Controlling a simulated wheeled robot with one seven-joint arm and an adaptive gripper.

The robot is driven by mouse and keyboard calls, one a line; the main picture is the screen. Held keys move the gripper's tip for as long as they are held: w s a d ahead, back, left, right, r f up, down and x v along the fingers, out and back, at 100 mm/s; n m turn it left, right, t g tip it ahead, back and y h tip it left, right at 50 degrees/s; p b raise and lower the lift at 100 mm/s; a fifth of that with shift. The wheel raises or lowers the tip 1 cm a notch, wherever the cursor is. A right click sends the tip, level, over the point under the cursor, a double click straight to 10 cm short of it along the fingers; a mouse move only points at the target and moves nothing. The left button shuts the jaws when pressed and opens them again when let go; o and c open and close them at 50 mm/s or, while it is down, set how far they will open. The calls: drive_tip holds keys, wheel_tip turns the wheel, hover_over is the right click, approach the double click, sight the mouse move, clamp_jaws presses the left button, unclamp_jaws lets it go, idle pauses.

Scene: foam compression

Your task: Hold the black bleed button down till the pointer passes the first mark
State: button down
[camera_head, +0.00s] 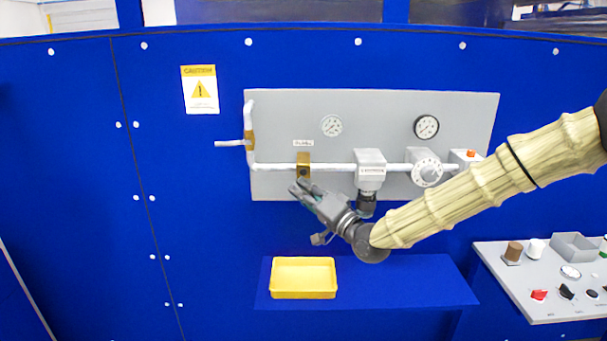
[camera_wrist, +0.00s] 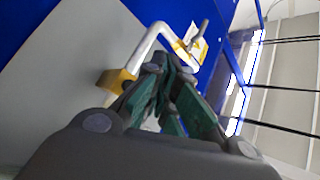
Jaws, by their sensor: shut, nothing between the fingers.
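The black bleed button (camera_head: 304,173) shows as a small dark spot on the front of a brass block (camera_head: 303,159) on the white pipe. My gripper (camera_head: 297,187) is shut and empty, just below and slightly left of the button in the head view. I cannot tell whether its tips touch the button. In the wrist view, my gripper (camera_wrist: 168,68) has its fingers beside a brass fitting (camera_wrist: 117,80) on the pipe; the button is not visible there. A black-rimmed gauge (camera_head: 426,126) and a paler gauge (camera_head: 331,125) are on the grey panel; their pointers are too small to read.
A grey valve block (camera_head: 370,166) and white knob (camera_head: 426,172) stand along the pipe, close to my arm. A pipe handle (camera_head: 230,143) sticks out left. A yellow tray (camera_head: 304,278) sits on the blue shelf (camera_head: 400,284) below. A control console (camera_head: 530,285) is right.

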drive_tip(key=shift+s, duration=0.8)
drive_tip(key=s+d+f+g+h, duration=0.1)
drive_tip(key=s+f+h, duration=0.15)
drive_tip(key=f, duration=0.75)
drive_tip(key=s+f+g+h, duration=0.2)
drive_tip(key=s+f, duration=0.1)
drive_tip(key=f, duration=0.8)
drive_tip(key=s+d+f+g+h, duration=0.2)
drive_tip(key=s+d+f, duration=0.1)
drive_tip(key=s+f, duration=0.55)
drive_tip(key=s+d+f+g+h, duration=0.25)
drive_tip(key=s+f, duration=0.25)
drive_tip(key=f, duration=0.6)
drive_tip(key=s+d+f+g+h, duration=0.1)
drive_tip(key=s+d+f, duration=0.3)
drive_tip(key=s, duration=0.6)
drive_tip(key=s+d+f+n+g+h, duration=0.1)
drive_tip(key=s+d+f+g+h, duration=0.1)
drive_tip(key=s+d+f+g, duration=0.2)
drive_tip(key=s+d+f+n+g+h, duration=0.1)
drive_tip(key=s+d+f, duration=0.4)
drive_tip(key=s, duration=1.1)
drive_tip(key=d+g+h, duration=0.1)
drive_tip(key=d, duration=0.2)
drive_tip(key=shift+s+d+f, duration=0.25)
drive_tip(key=shift+f, duration=0.05)
